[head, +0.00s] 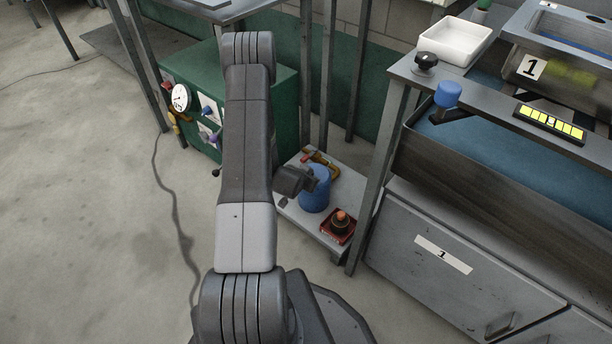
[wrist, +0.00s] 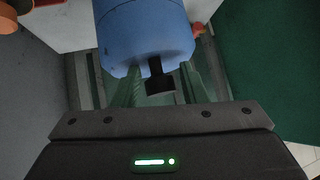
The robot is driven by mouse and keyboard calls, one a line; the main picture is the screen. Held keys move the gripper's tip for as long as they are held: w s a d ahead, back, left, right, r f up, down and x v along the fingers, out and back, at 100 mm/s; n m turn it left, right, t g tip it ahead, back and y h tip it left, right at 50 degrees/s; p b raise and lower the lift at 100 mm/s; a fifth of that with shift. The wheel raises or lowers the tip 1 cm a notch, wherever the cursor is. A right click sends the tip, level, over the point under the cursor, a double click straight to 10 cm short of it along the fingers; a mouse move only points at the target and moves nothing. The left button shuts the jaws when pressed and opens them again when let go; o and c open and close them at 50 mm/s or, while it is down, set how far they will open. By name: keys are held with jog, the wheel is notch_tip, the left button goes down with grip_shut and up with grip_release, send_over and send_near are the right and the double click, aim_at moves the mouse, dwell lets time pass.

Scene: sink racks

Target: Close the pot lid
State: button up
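A blue cylindrical pot (head: 315,193) stands on a low grey shelf beside the green cabinet. Its blue body also shows in the wrist view (wrist: 145,35), with a short black stem and knob (wrist: 160,82) sticking out toward me. My gripper (wrist: 157,88) has its two fingers apart, one on each side of the knob, with a gap visible on both sides. In the head view my wrist (head: 296,180) is right against the pot's left side and hides part of it. I cannot make out a separate lid or whether it is open or closed.
A red tray with a dark round object and orange top (head: 339,224) sits in front of the pot. A yellow and red item (head: 321,163) lies behind it. The shelf is tight between the green cabinet (head: 283,110) and the sink unit (head: 445,255). Open floor lies left.

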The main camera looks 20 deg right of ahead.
jog(key=p+v, duration=0.2)
jog(key=v, duration=1.1)
jog(key=shift+s+a+p, duration=0.15)
jog(key=shift+a+p, duration=0.1)
jog(key=shift+p, duration=0.1)
jog(key=shift+r, duration=0.1)
jog(key=b+x, duration=0.2)
jog(key=x, duration=1)
jog(key=shift+d, duration=0.2)
jog(key=shift+f+b, duration=0.25)
jog(key=shift+b, duration=0.05)
